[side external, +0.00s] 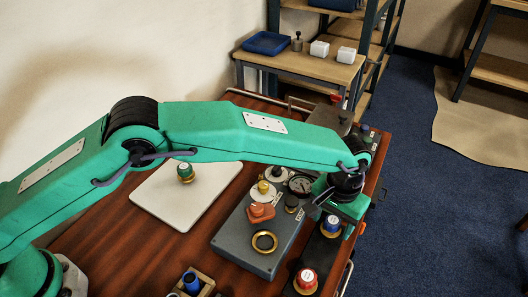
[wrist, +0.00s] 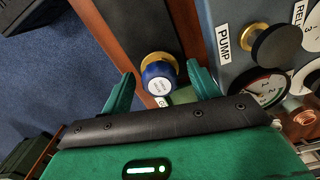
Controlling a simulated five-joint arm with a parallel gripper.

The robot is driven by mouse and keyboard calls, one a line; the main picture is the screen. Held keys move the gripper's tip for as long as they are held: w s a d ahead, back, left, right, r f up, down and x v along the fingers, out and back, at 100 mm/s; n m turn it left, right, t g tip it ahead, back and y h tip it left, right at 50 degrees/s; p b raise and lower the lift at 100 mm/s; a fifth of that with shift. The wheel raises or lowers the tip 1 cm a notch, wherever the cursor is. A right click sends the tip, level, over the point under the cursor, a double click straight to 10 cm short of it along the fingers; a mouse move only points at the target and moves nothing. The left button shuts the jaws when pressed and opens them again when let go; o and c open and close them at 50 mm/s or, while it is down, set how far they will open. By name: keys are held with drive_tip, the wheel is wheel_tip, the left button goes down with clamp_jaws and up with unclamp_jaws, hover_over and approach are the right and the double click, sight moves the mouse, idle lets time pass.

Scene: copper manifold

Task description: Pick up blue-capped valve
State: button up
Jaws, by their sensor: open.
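A blue-capped valve (wrist: 158,77) with a white label on its cap and a brass collar shows in the wrist view. It stands on a dark strip beside the grey panel. My gripper (wrist: 163,88) is open, with one green finger on each side of the cap. I cannot tell whether either finger touches it. In the side external view a blue-capped valve (side external: 331,225) stands just below my gripper (side external: 331,210), which partly hides it. Another blue-capped part (side external: 191,282) sits in a small wooden holder at the front.
A red-capped valve (side external: 306,280) stands on the dark strip. A white board (side external: 160,208) holds a green-capped valve (side external: 185,172). The table edge is close to the right.

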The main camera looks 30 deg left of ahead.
sight(333, 223)
drive_tip(key=c, duration=0.9)
drive_tip(key=shift+c, duration=0.2)
drive_tip(key=shift+r, duration=0.1)
drive_tip(key=shift+r, duration=0.8)
drive_tip(key=r, duration=0.3)
drive_tip(key=shift+s+d, duration=0.15)
drive_tip(key=shift+s, duration=0.2)
drive_tip(key=s+d+r, duration=0.2)
drive_tip(key=s+r, duration=0.4)
drive_tip(key=s, duration=0.4)
drive_tip(key=shift+s+d+r, duration=0.15)
drive_tip(key=shift+s+d, duration=0.15)
